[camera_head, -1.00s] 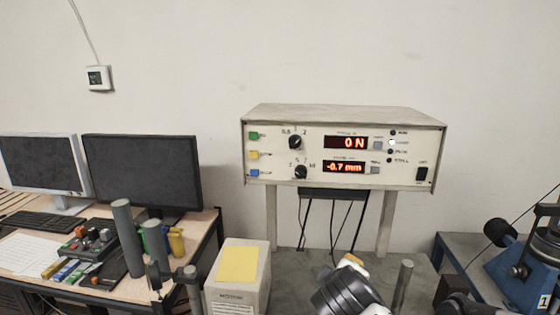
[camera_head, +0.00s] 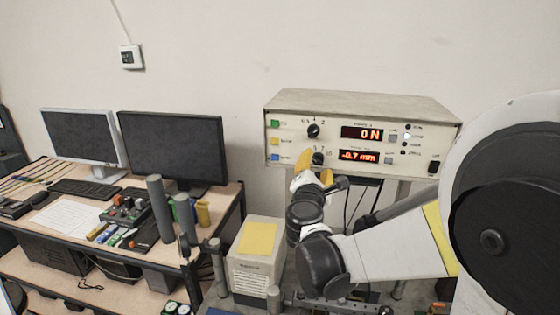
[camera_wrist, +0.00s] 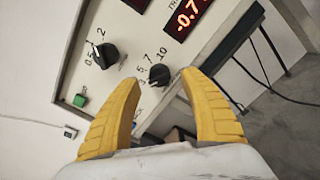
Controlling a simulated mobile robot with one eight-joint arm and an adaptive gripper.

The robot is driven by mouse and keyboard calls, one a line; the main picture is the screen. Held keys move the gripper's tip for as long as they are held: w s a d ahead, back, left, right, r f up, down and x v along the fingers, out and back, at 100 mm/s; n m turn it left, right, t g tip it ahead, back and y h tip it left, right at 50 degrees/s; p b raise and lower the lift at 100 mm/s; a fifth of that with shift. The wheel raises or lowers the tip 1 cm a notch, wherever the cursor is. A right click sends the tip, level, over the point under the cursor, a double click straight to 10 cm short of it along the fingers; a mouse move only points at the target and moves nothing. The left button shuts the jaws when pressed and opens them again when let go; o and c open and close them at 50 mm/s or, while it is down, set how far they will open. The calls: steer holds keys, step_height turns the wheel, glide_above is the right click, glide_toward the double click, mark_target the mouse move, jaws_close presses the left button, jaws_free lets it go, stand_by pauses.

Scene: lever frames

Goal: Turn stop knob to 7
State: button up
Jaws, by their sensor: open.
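The control box (camera_head: 400,105) has a cream front panel. Its lower black knob (camera_wrist: 159,75), ringed by the marks 3, 5, 7 and 10, is the stop knob; it also shows in the head view (camera_head: 318,158), partly behind my gripper. I cannot clearly tell which mark its pointer faces. My gripper (camera_wrist: 160,84) is open, with its two yellow fingers spread either side of the knob in the wrist view and the knob just beyond the tips. It holds nothing. In the head view my gripper (camera_head: 314,172) is just below the knob, close to the panel.
An upper black knob (camera_wrist: 104,54) and a green button (camera_wrist: 80,100) are nearby. The red display (camera_wrist: 190,15) reads -0.7 mm in the head view. Below are a pale box with a yellow top (camera_head: 257,239), grey posts and hanging cables. Monitors stand on the left desk.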

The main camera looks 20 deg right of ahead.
steer(key=shift+x, duration=1.15)
jaws_close()
